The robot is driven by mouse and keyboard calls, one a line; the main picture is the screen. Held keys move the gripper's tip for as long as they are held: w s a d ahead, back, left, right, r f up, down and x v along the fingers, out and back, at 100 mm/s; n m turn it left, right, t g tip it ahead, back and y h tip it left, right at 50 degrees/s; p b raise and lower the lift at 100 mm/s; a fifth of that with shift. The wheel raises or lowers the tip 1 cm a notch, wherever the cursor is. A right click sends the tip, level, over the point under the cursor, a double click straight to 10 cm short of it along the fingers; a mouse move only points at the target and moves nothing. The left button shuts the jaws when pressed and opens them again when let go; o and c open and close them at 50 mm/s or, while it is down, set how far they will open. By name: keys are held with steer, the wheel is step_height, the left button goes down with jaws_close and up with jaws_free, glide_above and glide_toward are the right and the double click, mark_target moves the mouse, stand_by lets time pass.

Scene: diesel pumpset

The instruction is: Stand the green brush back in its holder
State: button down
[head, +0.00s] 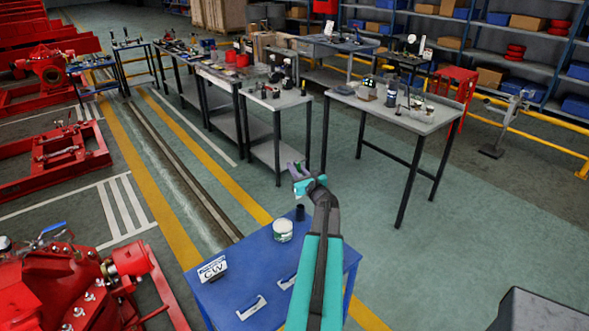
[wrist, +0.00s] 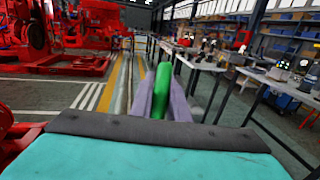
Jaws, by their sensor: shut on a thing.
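My gripper (head: 299,172) is raised above the far edge of the blue cabinet. In the wrist view its two purple-grey fingers (wrist: 164,100) are shut on the green brush (wrist: 163,82), which sits between them. Only a green length of the brush shows; its far end and bristles cannot be made out. In the head view the brush is too small to tell clearly. A small dark upright cylinder (head: 300,213), which looks like the holder, stands on the blue cabinet top below my gripper, apart from it. I cannot see inside it.
The blue cabinet (head: 240,287) also carries a white tin with a green band (head: 283,231) beside the cylinder and a white CW sign (head: 212,269). Red pump machinery (head: 75,285) stands at left. A grey workbench (head: 400,122) with several items stands beyond.

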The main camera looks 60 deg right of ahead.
step_height(320, 180, down, 12)
steer(key=b, duration=1.1)
steer(key=shift+b, duration=0.35)
steer(key=shift+f+b, duration=1.2)
steer(key=shift+f, duration=0.15)
stand_by(1.4)
steer(key=c, duration=1.6)
jaws_free()
steer(key=shift+r, duration=0.15)
steer(key=shift+s+r+p, duration=0.1)
steer(key=shift+r+p, duration=2.35)
steer(key=shift+r, duration=1.9)
